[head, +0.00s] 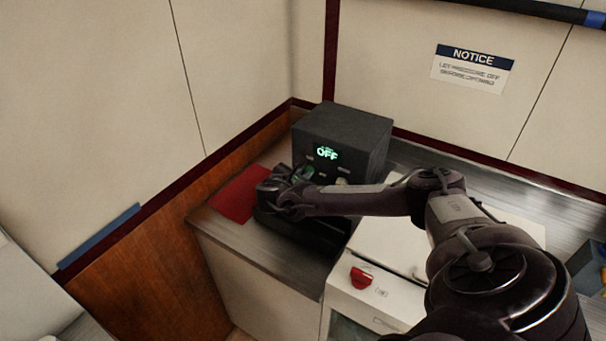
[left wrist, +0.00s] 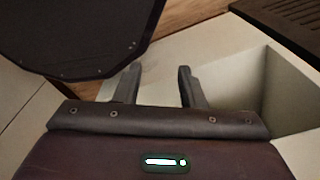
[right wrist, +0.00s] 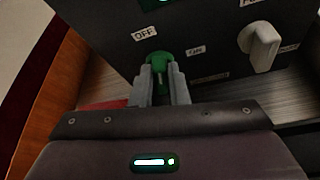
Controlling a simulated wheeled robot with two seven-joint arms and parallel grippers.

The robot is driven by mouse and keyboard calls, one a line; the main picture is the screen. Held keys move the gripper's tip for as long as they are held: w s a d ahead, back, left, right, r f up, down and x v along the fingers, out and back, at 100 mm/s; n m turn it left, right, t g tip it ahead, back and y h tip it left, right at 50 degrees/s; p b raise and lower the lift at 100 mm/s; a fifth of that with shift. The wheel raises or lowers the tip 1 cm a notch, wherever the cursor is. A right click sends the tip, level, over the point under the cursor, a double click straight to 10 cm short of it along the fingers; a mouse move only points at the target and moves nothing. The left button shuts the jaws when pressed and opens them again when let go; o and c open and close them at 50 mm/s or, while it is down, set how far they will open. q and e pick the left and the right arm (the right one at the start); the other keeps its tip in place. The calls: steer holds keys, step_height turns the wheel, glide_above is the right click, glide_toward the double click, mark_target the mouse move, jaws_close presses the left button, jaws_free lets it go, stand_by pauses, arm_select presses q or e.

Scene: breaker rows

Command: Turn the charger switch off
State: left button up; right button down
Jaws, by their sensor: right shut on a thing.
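The charger is a dark box (head: 345,132) on the counter by the corner. Its lit display (head: 326,153) reads OFF in green. In the right wrist view, a green switch knob (right wrist: 160,57) sits on its front, between an OFF label (right wrist: 145,33) on the left and an ON label (right wrist: 196,50) on the right. My right gripper (right wrist: 161,80) is shut on this green knob; the fingers hide its lower part. In the head view the right gripper (head: 290,184) is at the charger's front. My left gripper (left wrist: 158,78) is open and empty in its wrist view.
A white knob (right wrist: 260,45) is right of the green one on the panel. A red mat (head: 243,194) lies left of the charger. A red knob (head: 361,277) is on the white cabinet in front. Walls close in behind and left.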

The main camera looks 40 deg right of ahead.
steer(key=shift+w+r+n+g+p, duration=0.2)
steer(key=shift+n+g+p, duration=0.2)
steer(key=shift+n+p, duration=0.1)
steer(key=shift+w+f+n+g, duration=0.1)
steer(key=shift+n+g, duration=0.3)
steer(key=shift+n, duration=0.3)
steer(key=c, duration=1.4)
jaws_free()
steer(key=shift+a, duration=0.1)
